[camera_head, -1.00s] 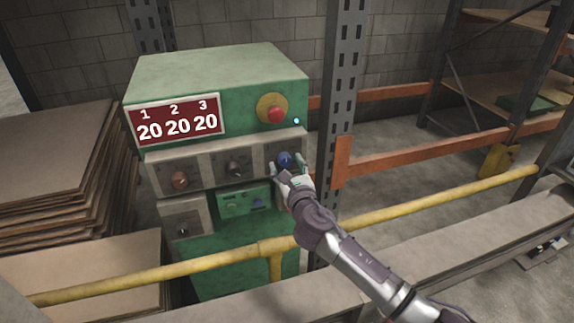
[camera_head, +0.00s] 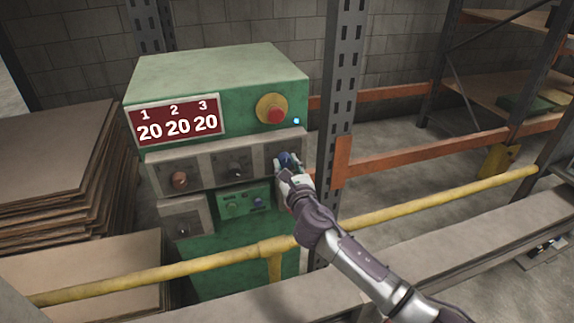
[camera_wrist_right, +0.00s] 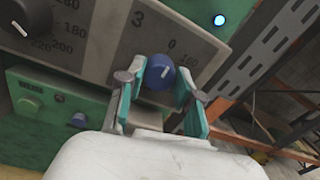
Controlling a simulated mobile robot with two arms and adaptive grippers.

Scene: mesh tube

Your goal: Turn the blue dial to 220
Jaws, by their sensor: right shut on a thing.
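The blue dial (camera_head: 284,158) sits on the right panel of the green machine, under the number 3; it also shows in the right wrist view (camera_wrist_right: 160,72) with a pale pointer mark. My right gripper (camera_head: 290,167) is at the dial, its teal-padded fingers (camera_wrist_right: 158,88) on either side of it, shut on it. The red display (camera_head: 177,122) reads 20 under each of 1, 2 and 3. My left gripper is not in view.
An orange dial (camera_head: 180,180) and a black dial (camera_head: 236,169) sit left of the blue one. A red button (camera_head: 275,111) is above. A yellow rail (camera_head: 170,273) crosses in front of the machine; a grey rack post (camera_head: 338,110) stands right.

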